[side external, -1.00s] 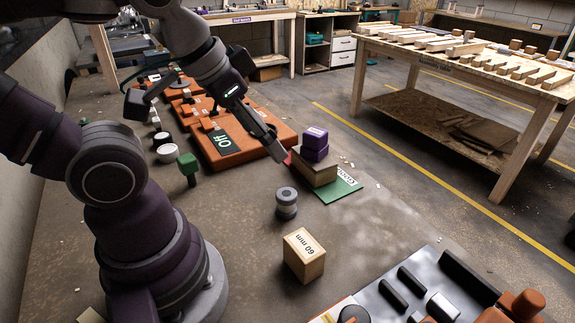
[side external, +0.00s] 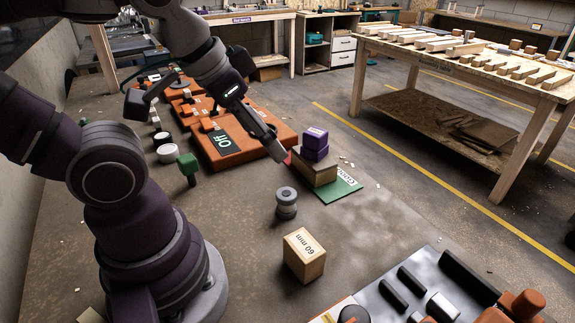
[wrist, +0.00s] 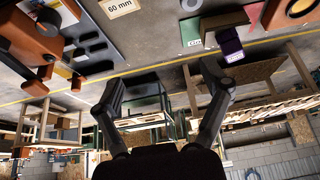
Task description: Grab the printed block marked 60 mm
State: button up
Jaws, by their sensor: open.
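The wooden block marked 60 mm (side external: 304,256) stands on the work surface in the lower middle of the side view. It also shows at the top of the wrist view (wrist: 120,6), partly cut off by the frame edge. My gripper (side external: 283,157) is beside a wooden block (side external: 316,168) topped with purple blocks on a green sheet, well behind the 60 mm block. Whether it touches that stack I cannot tell. In the wrist view my gripper (wrist: 163,75) has its two fingers wide apart with nothing between them.
A grey knobbed cylinder (side external: 286,202) stands between my gripper and the 60 mm block. A dark panel with orange parts (side external: 420,285) lies at front right. An orange panel (side external: 240,150) lies behind. The surface left of the 60 mm block is clear.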

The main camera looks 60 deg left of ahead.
jog(key=m+g, duration=0.6)
jog(key=m, duration=1.1)
send_over(304, 245)
notch_tip(304, 245, down, 10)
jog(key=shift+w+a+r, duration=0.1)
jog(key=shift+w+r, duration=0.05)
jog(key=shift+r, duration=0.1)
notch_tip(304, 245, down, 11)
jog(key=shift+r, duration=0.2)
jog(key=shift+c, duration=0.4)
jog(key=c, duration=1.2)
